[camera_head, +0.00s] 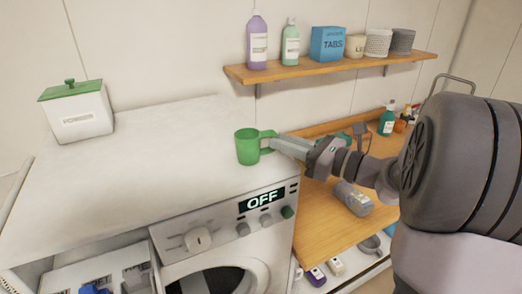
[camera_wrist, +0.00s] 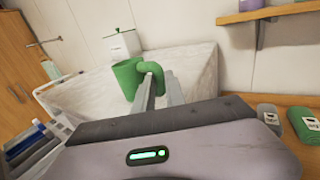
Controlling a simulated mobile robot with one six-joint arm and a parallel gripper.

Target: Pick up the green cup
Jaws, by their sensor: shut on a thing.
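The green cup (camera_head: 247,148) is upright at the right edge of the white top of the washing machine in the head view, with its handle toward the right. It also shows in the wrist view (camera_wrist: 127,77). My gripper (camera_head: 272,143) reaches in from the right and is shut on the cup's handle. In the wrist view my two fingers (camera_wrist: 158,88) run up to the handle (camera_wrist: 154,70). I cannot tell whether the cup's base touches the top or is slightly above it.
A white powder box (camera_head: 78,115) with a green lid stands at the back left. The washer top (camera_head: 150,160) is otherwise clear. A wooden shelf (camera_head: 310,67) with bottles and boxes hangs above. A grey bottle (camera_head: 353,199) lies on the wooden counter (camera_head: 323,222) below my arm.

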